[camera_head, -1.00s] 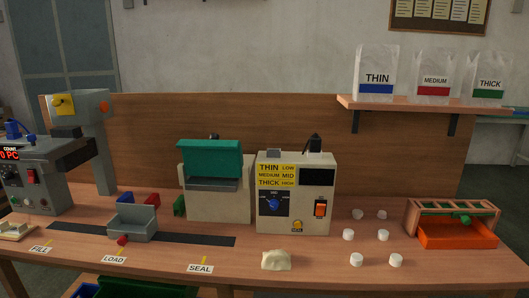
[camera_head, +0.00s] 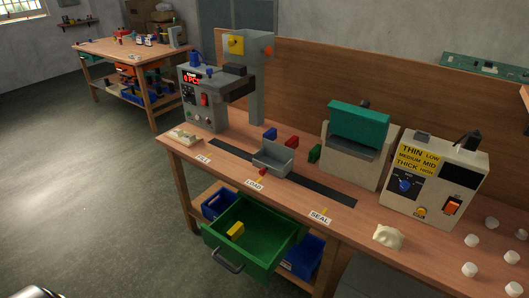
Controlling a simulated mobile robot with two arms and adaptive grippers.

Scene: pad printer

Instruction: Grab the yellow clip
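A small yellow block, which looks like the yellow clip (camera_head: 236,230), lies inside the open green drawer (camera_head: 262,256) below the table's front edge. The drawer is pulled out, with a grey handle (camera_head: 227,262) at its front. Neither gripper shows. A grey metallic piece at the bottom left corner may be part of my own arm. No gripper is near the yellow clip in this view.
The wooden workbench (camera_head: 365,212) holds a grey tray (camera_head: 272,157), a control box (camera_head: 434,180), a teal-topped machine (camera_head: 358,142) and several white pucks. Blue bins (camera_head: 302,258) stand beside the drawer. Another table (camera_head: 128,48) is at the back left. The floor at left is clear.

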